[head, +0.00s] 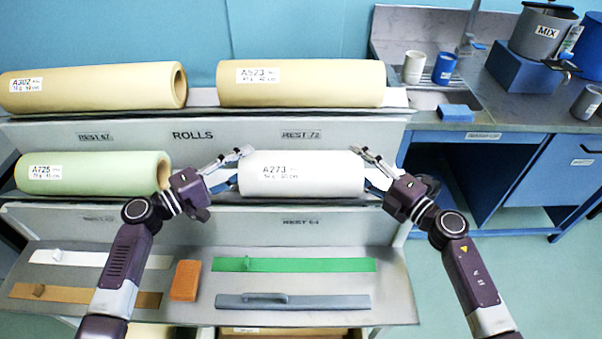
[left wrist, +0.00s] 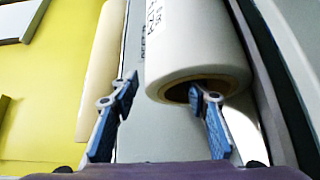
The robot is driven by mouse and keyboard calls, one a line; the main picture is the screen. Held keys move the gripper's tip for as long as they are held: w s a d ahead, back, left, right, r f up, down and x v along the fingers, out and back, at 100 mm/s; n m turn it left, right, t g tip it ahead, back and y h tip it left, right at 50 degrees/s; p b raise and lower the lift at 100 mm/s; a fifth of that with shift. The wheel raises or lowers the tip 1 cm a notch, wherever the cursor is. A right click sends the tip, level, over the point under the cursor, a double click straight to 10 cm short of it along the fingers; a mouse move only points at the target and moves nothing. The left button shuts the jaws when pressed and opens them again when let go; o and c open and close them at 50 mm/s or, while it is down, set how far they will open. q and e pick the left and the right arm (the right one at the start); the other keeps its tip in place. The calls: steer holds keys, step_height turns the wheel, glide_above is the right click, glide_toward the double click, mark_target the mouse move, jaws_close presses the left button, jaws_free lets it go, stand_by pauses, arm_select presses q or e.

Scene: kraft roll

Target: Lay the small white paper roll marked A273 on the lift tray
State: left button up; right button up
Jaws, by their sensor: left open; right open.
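The white paper roll marked A273 (head: 318,174) lies on its side on the lower rest of the rack, label facing me. My left gripper (head: 240,168) is open at the roll's left end. In the left wrist view the roll (left wrist: 190,45) shows its hollow brown core, and one finger of the open left gripper (left wrist: 162,92) overlaps that core; I cannot tell if it is inside. My right gripper (head: 368,168) is open at the roll's right end, its fingers close to the edge. I cannot make out a lift tray in either view.
A green roll A725 (head: 95,173) lies left of the white roll. Cream rolls A302 (head: 90,88) and A523 (head: 300,83) lie above. A lower shelf holds flat strips and an orange block (head: 186,281). A sink counter (head: 490,110) stands at right.

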arm_select(q)
steer(key=shift+w+d, duration=0.25)
steer(key=shift+d, duration=0.1)
arm_select(e)
steer(key=shift+w+a, duration=0.3)
steer(key=shift+c, duration=0.2)
arm_select(q)
steer(key=c, duration=1)
arm_select(e)
steer(key=c, duration=1)
arm_select(q)
jaws_close()
arm_select(e)
jaws_close()
arm_select(q)
steer(key=shift+s+r, duration=0.1)
arm_select(e)
steer(key=shift+d, duration=0.1)
arm_select(q)
steer(key=shift+r, duration=0.3)
arm_select(e)
steer(key=shift+r, duration=0.3)
